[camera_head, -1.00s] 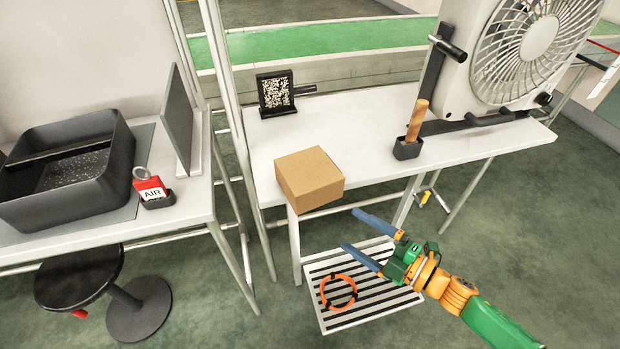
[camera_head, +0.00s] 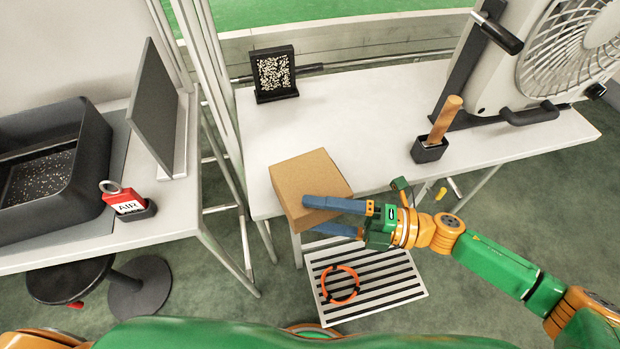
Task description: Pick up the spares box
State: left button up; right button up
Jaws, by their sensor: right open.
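The spares box looks to be the brown cardboard box (camera_head: 308,180) at the front left corner of the white table. My right gripper (camera_head: 305,216) is open. Its blue fingers point left; the upper one overlaps the box's front right part in the picture and the lower one shows below it, by the box's front face. Whether the fingers touch the box I cannot tell. My left gripper is not in view.
The white table (camera_head: 370,112) also bears a black coded stand (camera_head: 274,74), a small dark holder with a wooden handle (camera_head: 430,150) and a large fan unit (camera_head: 560,60). A slatted shelf (camera_head: 400,285) with an orange ring (camera_head: 341,284) lies below. A red AIR tag (camera_head: 124,202) stands left.

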jog(key=a, duration=0.2)
jog(key=shift+w+a, duration=0.25)
jog(key=shift+a, duration=0.15)
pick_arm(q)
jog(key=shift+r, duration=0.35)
pick_arm(e)
grip_shut()
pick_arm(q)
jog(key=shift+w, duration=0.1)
